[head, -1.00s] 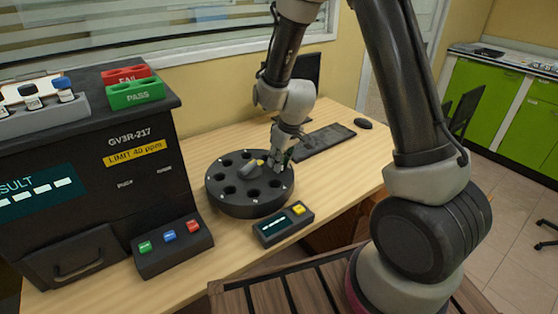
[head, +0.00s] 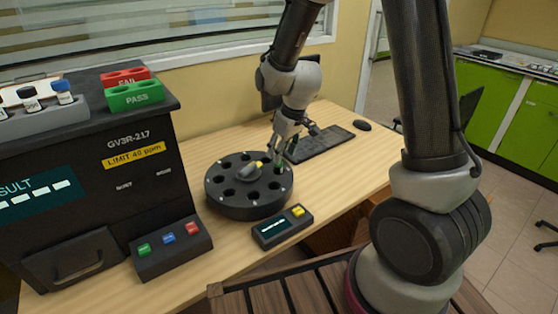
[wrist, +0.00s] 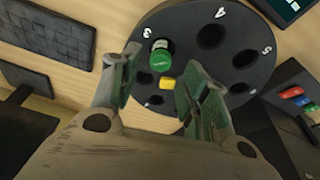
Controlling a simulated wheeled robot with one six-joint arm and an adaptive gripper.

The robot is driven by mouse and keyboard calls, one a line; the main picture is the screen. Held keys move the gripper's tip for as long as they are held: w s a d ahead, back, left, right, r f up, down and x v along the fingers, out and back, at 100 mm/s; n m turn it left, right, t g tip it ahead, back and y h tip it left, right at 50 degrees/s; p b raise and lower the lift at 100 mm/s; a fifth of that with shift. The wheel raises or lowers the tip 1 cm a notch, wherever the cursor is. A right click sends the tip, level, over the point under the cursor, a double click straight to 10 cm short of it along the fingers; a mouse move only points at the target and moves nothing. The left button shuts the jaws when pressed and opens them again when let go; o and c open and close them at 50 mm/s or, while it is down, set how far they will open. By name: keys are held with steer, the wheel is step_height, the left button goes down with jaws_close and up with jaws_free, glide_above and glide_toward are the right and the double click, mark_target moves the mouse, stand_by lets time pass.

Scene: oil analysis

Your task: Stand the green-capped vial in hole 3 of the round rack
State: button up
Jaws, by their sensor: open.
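The green-capped vial (wrist: 161,55) stands in a hole of the round rack (wrist: 265,28), beside a small mark that I read as 3. The hole marked 4 is its neighbour. In the head view the vial (head: 278,166) shows at the right side of the black rack (head: 245,209), its lower part hidden in the hole. My gripper (wrist: 155,72) is open, its fingers apart to either side of the vial's cap in the wrist view. In the head view my gripper (head: 286,148) is just above the vial and appears clear of it.
A small keypad (head: 283,227) stands in front, the black analyser (head: 90,180) at left. A keyboard (head: 320,143) lies behind.

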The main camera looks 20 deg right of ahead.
steer(key=s+d+r+m, duration=0.1)
steer(key=s+d+r, duration=0.4)
steer(key=r, duration=0.4)
steer(key=s+d+r+m, duration=0.2)
steer(key=s+d+r, duration=0.2)
steer(key=s+r, duration=0.4)
steer(key=s+d+r+m+t+h, duration=0.1)
steer(key=s+d+r, duration=0.3)
steer(key=s, duration=0.8)
steer(key=shift+s+d+r+m+h, duration=0.25)
steer(key=shift+d+m, duration=0.35)
steer(key=shift+m, duration=0.3)
steer(key=shift+w, duration=0.1)
